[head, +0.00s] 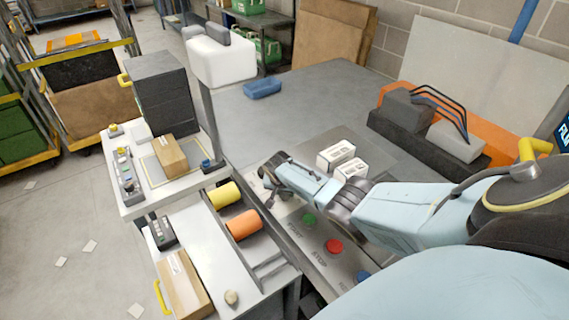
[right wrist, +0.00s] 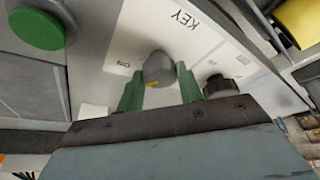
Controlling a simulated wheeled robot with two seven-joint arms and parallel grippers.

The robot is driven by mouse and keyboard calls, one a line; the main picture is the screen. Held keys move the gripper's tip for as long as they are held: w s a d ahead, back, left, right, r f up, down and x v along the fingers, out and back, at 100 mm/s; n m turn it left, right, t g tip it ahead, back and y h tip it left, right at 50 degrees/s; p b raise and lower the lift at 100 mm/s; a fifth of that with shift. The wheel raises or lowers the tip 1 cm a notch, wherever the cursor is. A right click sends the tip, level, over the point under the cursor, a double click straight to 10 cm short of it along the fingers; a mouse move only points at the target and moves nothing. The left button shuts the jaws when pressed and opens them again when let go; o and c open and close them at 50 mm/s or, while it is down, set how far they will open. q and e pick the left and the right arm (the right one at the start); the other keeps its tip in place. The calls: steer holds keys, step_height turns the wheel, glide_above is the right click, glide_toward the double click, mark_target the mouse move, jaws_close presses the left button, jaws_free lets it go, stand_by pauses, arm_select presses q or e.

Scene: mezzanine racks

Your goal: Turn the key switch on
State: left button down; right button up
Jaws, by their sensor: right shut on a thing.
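The key switch (right wrist: 158,67) is a grey knob with a yellow mark on its gripper-facing side. It sits on a white plate (right wrist: 195,48) labelled KEY, with ON printed beside the knob in the right wrist view. The yellow mark does not point at the ON print there. My right gripper (right wrist: 158,80) has its two green fingers on either side of the knob, shut on it. In the head view my right gripper (head: 268,176) reaches down to the panel's far left end and hides the switch. My left gripper is not in view.
On the panel are a green button (head: 309,221), a red button (head: 334,246) and a blue button (head: 362,276). A black knob (right wrist: 218,86) is close beside my right finger. Two white boxes (head: 336,155) stand behind my arm. Yellow and orange rolls (head: 243,224) lie left.

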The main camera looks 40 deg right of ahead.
steer(key=o, duration=1)
steer(key=shift+r, duration=0.1)
steer(key=p+v, duration=0.3)
steer(key=v, duration=0.2)
steer(key=shift+v, duration=4.1)
